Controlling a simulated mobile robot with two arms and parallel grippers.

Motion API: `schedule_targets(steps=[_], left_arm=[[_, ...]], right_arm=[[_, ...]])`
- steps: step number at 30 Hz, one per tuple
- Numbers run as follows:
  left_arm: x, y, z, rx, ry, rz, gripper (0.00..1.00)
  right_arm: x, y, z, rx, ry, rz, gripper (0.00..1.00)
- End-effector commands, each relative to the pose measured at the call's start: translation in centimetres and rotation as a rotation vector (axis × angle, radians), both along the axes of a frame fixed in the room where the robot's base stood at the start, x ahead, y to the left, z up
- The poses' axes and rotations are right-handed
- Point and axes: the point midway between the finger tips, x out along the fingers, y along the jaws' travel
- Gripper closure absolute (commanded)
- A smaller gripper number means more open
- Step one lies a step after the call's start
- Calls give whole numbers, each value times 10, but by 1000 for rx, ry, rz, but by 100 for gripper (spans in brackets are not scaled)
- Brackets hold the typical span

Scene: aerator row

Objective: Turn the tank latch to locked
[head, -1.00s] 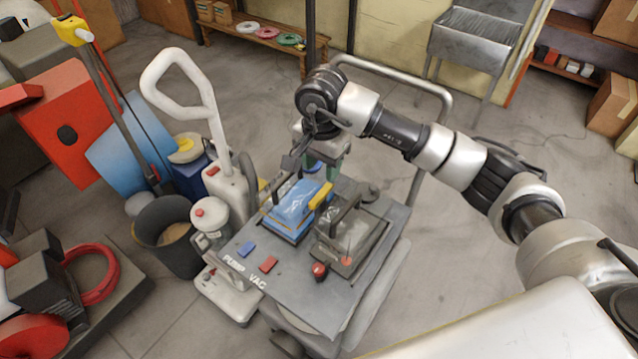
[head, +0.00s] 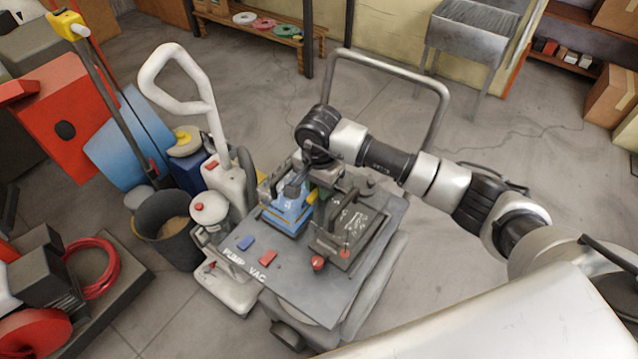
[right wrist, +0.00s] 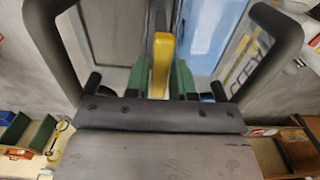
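The tank latch is a yellow lever (head: 312,196) on the cart top, beside a blue box-like unit (head: 284,220). In the right wrist view the yellow lever (right wrist: 162,58) stands between the two green fingers of my right gripper (right wrist: 160,82). Little or no gap shows on either side, and I cannot tell whether the fingers press on it. In the head view my right gripper (head: 318,185) is low over the lever and hides part of it and of the blue unit. My left gripper is out of view.
A dark framed unit (head: 350,238) stands close to the right on the grey cart top (head: 300,285). A white-handled machine (head: 222,180) stands left of the cart.

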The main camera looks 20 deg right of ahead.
Motion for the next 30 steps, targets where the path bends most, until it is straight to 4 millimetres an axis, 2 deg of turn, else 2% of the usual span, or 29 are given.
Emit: schedule_targets(steps=[1,4,17,30], left_arm=[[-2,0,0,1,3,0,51],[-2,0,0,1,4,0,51],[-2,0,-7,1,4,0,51],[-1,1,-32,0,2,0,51]], right_arm=[[0,0,0,0,0,0,84],[0,0,0,0,0,0,100],[1,-1,-1,-1,-2,-79,100],[1,-1,-2,-1,-4,-442,100]])
